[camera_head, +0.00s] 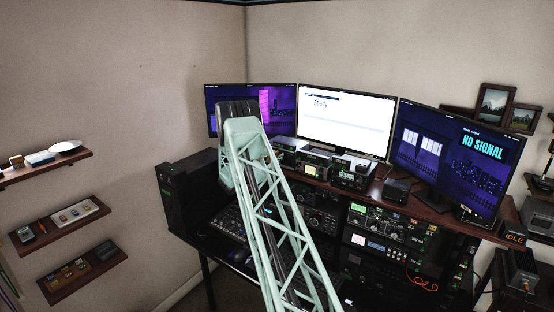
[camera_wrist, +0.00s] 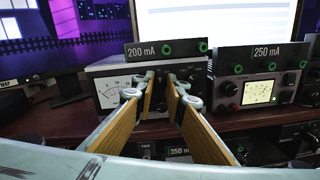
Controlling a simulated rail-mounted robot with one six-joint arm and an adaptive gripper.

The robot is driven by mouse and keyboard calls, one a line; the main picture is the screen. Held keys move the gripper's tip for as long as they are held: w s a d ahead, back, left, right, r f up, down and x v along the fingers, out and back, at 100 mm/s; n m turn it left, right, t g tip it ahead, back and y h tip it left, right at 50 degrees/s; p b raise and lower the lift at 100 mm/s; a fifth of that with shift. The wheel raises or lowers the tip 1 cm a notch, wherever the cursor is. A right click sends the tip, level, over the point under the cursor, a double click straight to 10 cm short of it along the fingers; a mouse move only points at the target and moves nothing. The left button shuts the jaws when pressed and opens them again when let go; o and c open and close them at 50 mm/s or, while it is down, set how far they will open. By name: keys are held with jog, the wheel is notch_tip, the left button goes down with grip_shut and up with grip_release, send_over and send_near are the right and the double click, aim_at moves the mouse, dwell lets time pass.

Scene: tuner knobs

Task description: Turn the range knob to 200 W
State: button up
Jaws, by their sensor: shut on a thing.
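In the wrist view, my gripper (camera_wrist: 161,80) reaches toward a grey device with an analog meter (camera_wrist: 112,90). Its two wooden-sided fingers converge at the device's front face, to the right of the meter. They are shut on a small part there, apparently the range knob; the fingertips hide most of it, and its pointer and scale cannot be read. A dark plate marked "200 mA" (camera_wrist: 140,52) with green rings sits above the device. In the head view my arm runs up to the desk, and my gripper is hidden behind it.
Right of the device stands another unit with a small lit screen (camera_wrist: 260,92), under a "250 mA" plate (camera_wrist: 268,52). A "350 mA" plate shows below the fingers. Monitors stand close behind, including a white "Ready" screen (camera_head: 345,118). Radio gear (camera_head: 390,225) fills the lower rack.

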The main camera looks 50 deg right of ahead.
jog(key=shift+f+m+b, duration=0.2)
jog(key=shift+m+b, duration=1.5)
jog(key=shift+b, duration=2.35)
jog(key=m+b, duration=0.3)
jog(key=b, duration=0.4)
jog(key=shift+m+b, duration=0.3)
jog(key=shift+b, duration=0.05)
jog(key=shift+r+m+b, duration=0.2)
jog(key=shift+m+b, duration=0.2)
jog(key=shift+b, duration=0.4)
jog(key=o, duration=0.9)
jog(key=shift+a+r, duration=0.15)
jog(key=shift+a, duration=2.85)
jog(key=shift+a+r, duration=0.1)
jog(key=shift+a, duration=2.9)
